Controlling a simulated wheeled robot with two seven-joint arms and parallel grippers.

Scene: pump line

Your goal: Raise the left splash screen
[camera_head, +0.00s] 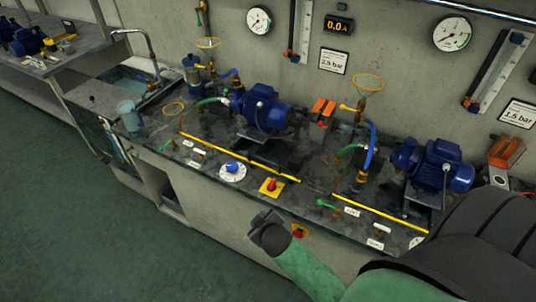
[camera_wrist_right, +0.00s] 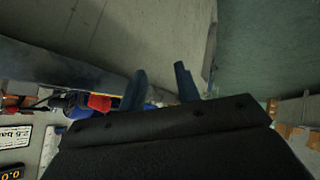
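The left splash screen shows as a yellow-edged strip (camera_head: 240,158) along the front of the bench, before the left blue pump (camera_head: 262,108). It appears to lie low; any clear panel is hard to make out. A second yellow strip (camera_head: 380,213) runs before the right pump (camera_head: 442,165). My right gripper (camera_head: 266,232) is in front of the bench, below the left strip's right end and apart from it. In the right wrist view its two dark fingers (camera_wrist_right: 160,80) stand apart with nothing between them. My left gripper is not in view.
A blue knob (camera_head: 232,168), a red knob on a yellow plate (camera_head: 271,186) and green-handled valves (camera_head: 326,204) line the bench front. A clear beaker (camera_head: 129,115) stands near the sink (camera_head: 135,80). The green floor (camera_head: 80,220) is clear at left.

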